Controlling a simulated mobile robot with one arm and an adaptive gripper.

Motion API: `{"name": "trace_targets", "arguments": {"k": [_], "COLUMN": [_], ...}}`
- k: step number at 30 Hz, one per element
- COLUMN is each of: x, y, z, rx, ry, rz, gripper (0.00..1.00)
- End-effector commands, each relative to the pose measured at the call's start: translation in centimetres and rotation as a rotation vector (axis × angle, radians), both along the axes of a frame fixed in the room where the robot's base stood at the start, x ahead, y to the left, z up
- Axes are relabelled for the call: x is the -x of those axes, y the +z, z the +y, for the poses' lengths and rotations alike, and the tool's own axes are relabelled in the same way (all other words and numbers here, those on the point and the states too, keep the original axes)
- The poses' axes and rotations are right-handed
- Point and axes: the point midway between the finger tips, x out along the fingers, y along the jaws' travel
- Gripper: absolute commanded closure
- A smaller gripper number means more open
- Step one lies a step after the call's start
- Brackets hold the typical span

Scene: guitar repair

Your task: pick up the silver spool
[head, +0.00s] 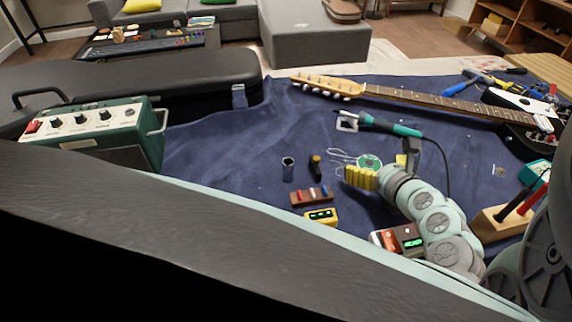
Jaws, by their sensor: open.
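A small round spool (370,161) with a green face lies on the blue cloth, with loose silvery wire looped at its left. It is the only spool-like thing I can make out, and I take it for the silver spool. My gripper (359,178), with ribbed yellow fingers, is just in front of the spool, low over the cloth and pointing left. It is open and I see nothing held in it. The near edge of the spool is partly hidden behind the gripper. I cannot tell whether they touch.
A soldering iron (390,126) lies behind the spool, its cable running right. A grey cylinder (288,169), a small dark bottle (316,167), a brown block (311,197) and a yellow meter (321,217) are at left. A guitar neck (430,100) lies at the back.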

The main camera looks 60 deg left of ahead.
Motion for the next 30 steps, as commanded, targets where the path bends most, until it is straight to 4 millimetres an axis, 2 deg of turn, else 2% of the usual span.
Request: {"name": "trace_targets", "arguments": {"k": [4,14,30], "x": [-0.18,-0.3,-0.37], "y": [-0.6,-0.69,-0.7], "z": [1.33,1.6,1.52], "rx": [0.001,0.0,0.002], "ry": [0.007,0.004,0.002], "rz": [0.002,0.002,0.001], "gripper": [0.06,0.06,0.6]}}
